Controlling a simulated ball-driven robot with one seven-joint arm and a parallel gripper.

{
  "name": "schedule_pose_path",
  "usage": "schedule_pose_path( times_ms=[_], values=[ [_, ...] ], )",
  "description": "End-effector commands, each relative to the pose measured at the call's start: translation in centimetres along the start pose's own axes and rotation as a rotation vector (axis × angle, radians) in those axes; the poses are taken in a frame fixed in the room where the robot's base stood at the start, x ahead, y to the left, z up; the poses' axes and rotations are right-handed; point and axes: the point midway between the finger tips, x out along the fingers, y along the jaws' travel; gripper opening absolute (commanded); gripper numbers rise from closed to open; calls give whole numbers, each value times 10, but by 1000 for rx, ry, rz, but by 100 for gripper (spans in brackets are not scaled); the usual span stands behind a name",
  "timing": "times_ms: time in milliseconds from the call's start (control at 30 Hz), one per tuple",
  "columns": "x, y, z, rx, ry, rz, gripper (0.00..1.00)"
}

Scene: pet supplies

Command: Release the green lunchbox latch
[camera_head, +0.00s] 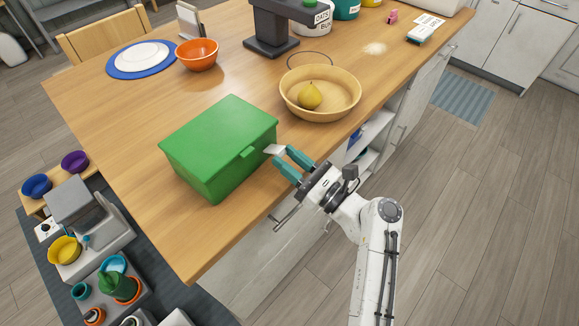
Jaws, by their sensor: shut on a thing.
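The green lunchbox (218,140) sits closed on the wooden table, its lid down. Its small green latch (248,153) is on the side facing my arm. My gripper (281,157) has teal fingers and is just to the right of the latch. It is shut on a small pale grey-white piece (272,150), whose tip points at the lunchbox. I cannot tell whether that piece touches the lunchbox or its latch.
A wooden bowl (343,99) with a yellow pear (310,96) stands behind my gripper. An orange bowl (197,54), a plate on a blue mat (142,59) and a dark stand (272,40) are farther back. The table near the lunchbox's left is clear.

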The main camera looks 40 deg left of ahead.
Motion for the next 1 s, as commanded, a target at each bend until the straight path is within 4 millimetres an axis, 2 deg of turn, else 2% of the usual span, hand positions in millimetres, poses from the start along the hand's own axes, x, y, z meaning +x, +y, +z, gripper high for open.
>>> schedule_pose_path(
  times_ms=[33,200,767,800,1000],
  values=[
    [-2,0,-10,0,-23,0,1],
    [-3,0,-13,0,-98,1,1],
    [-2,0,-10,0,-160,-1,1],
    [-2,0,-10,0,-160,-1,34],
    [-2,0,-10,0,-160,-1,53]
  ],
)
